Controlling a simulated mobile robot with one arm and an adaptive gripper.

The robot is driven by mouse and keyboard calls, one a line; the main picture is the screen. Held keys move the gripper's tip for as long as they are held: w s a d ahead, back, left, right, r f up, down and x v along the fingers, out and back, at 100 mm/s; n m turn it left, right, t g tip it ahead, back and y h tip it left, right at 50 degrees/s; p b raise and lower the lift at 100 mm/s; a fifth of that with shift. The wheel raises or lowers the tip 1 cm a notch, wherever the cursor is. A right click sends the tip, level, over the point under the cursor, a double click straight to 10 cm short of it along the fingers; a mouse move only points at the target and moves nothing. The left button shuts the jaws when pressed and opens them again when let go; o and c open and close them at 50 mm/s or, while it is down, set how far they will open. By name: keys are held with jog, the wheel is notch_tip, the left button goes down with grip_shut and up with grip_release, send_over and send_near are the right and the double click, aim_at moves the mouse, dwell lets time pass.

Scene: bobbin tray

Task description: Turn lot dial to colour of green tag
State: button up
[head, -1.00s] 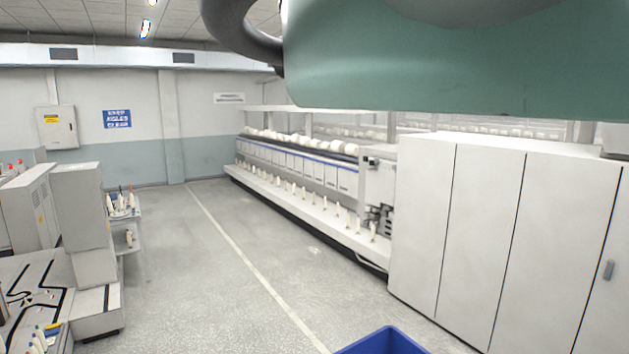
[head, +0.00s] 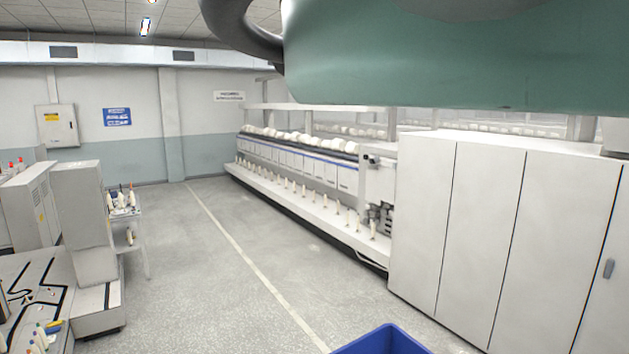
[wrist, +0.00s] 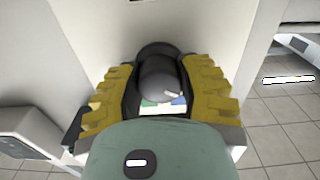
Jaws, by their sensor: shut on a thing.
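In the wrist view the lot dial shows as a dark grey round knob (wrist: 158,82) with a short white mark on its lower right. Below the knob, parts of a white plate with a green patch (wrist: 148,102) and a blue patch (wrist: 179,101) show; the rest of the colours are hidden by the knob and my gripper. The yellow-padded fingers of my gripper (wrist: 160,76) are closed on the knob from both sides. I cannot make out a green tag in either view. The head view does not show my gripper or the dial.
In the head view a blue bin (head: 385,340) stands at the bottom. Grey cabinets (head: 485,220) and a long spinning machine (head: 300,170) line the right. Benches with bobbins (head: 122,200) stand at the left. The floor aisle (head: 200,270) between is clear.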

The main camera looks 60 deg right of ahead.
jog(key=shift+f+b, duration=0.15)
jog(key=shift+b, duration=0.9)
jog(key=shift+f+m+b, duration=0.1)
jog(key=shift+m+b, duration=0.3)
jog(key=shift+b, duration=0.2)
jog(key=m+b, duration=0.1)
jog(key=b, duration=0.3)
jog(key=shift+f+m+b, duration=0.15)
jog(key=shift+m+b, duration=0.15)
jog(key=shift+b, duration=0.1)
jog(key=m+b, duration=0.3)
jog(key=b, duration=0.1)
jog(key=shift+r, duration=0.2)
jog(key=m+b, duration=0.1)
jog(key=m, duration=0.3)
jog(key=shift+r+m, duration=0.1)
jog(key=shift+m, duration=0.2)
jog(key=m+p, duration=0.1)
jog(key=m, duration=0.3)
jog(key=shift+r, duration=0.15)
jog(key=shift+m+p, duration=0.6)
jog(key=shift+m, duration=0.2)
